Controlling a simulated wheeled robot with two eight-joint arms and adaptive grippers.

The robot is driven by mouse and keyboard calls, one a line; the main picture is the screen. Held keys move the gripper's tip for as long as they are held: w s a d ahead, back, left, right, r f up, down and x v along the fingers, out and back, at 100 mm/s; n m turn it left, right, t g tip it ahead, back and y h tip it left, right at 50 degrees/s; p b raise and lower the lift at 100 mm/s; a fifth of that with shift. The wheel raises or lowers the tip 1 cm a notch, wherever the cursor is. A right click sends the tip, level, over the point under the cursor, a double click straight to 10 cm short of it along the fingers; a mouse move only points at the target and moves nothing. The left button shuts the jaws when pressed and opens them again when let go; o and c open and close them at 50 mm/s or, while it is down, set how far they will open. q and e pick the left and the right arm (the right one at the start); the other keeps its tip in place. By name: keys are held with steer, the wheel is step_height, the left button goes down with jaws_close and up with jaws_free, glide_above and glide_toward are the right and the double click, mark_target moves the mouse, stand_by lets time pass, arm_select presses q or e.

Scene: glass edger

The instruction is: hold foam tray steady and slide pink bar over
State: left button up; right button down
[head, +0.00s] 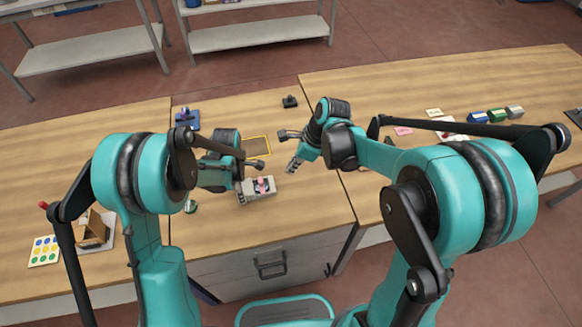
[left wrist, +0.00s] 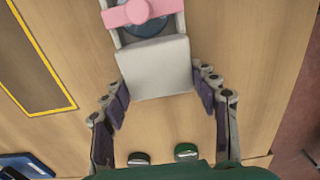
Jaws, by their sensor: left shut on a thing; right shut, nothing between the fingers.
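The foam tray (head: 246,198) is pale grey-white and lies on the middle table; its blank end (left wrist: 155,70) fills the centre of the left wrist view. The pink bar (head: 262,183) lies across the tray, over a dark round part; it also shows in the left wrist view (left wrist: 122,15), cut off by the top edge. My left gripper (left wrist: 165,97) is shut on the tray's near end, one finger on each side. My right gripper (head: 292,166) is shut and empty, above and to the right of the tray, apart from the pink bar.
A yellow-outlined rectangle (head: 259,138) lies behind the tray. A blue device (head: 187,118) and a small black object (head: 290,102) stand farther back. A brown box (head: 93,230) and a dotted card (head: 45,251) are at left. Several coloured blocks (head: 497,115) stand at right.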

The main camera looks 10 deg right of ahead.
arm_select(q)
steer(key=o, duration=1.2)
step_height(320, 180, up, 12)
steer(key=f, duration=0.1)
steer(key=s+a+r+m+t+b, duration=0.2)
steer(key=s+a+r+m+t, duration=0.1)
steer(key=s+m, duration=0.5)
steer(key=s+a+r+m+t+b, duration=0.2)
steer(key=s+a+r+m+t, duration=0.1)
steer(key=s+m, duration=0.6)
steer(key=a+m+t, duration=0.1)
steer(key=a+m, duration=0.1)
steer(key=shift+a+b, duration=0.4)
arm_select(e)
steer(key=s+d+r+n+t+h, duration=0.2)
steer(key=s+d+n, duration=0.3)
steer(key=n, duration=0.5)
steer(key=s+d+r+n+t+h, duration=0.2)
steer(key=s+d+n+t, duration=0.2)
steer(key=s+n, duration=0.5)
steer(key=shift+s+d+n, duration=0.35)
steer(key=shift+d+n, duration=0.1)
steer(key=shift+n, duration=0.75)
